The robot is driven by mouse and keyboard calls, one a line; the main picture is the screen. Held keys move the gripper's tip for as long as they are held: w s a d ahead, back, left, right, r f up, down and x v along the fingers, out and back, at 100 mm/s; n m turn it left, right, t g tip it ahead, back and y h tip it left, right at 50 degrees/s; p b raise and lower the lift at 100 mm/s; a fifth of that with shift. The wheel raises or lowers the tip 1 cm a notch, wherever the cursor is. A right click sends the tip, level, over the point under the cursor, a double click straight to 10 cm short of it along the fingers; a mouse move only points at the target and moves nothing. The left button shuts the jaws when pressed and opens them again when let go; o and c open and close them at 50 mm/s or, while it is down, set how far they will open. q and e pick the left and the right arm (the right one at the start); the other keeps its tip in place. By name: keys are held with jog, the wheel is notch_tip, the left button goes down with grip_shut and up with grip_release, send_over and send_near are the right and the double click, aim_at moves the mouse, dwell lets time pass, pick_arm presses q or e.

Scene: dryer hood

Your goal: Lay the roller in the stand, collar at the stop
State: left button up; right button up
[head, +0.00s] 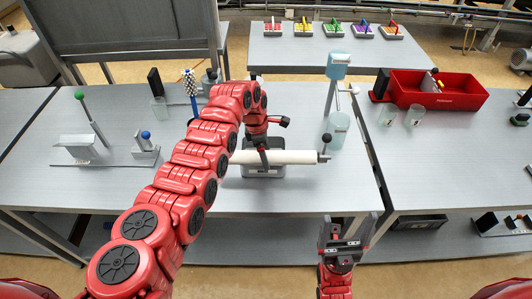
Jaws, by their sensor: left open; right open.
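A white roller (295,157) lies roughly level across a grey block (263,172) near the front middle of the table. A dark collar-like end fitting with a small knob (325,148) shows at its right end; its left end is hidden behind my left arm. My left gripper (263,150) is open at the roller, above the grey block; I cannot tell whether it touches. My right gripper (347,232) is open and empty, in front of the table edge. A grey fixture (105,155) with upright blocks, a green-knobbed lever and a blue knob stands at the left; which part is the stop is unclear.
A red bin (440,88) and clear cups (414,115) are on the right table. A brush-like tool (190,80) stands behind my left arm. The table between the fixture and my arm is clear.

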pick_arm(q)
jog(key=shift+r, duration=0.25)
notch_tip(320, 180, up, 12)
jog(key=a+b, duration=0.2)
jog(key=b, duration=0.3)
jog(key=shift+r, duration=0.25)
jog(key=shift+a, duration=0.1)
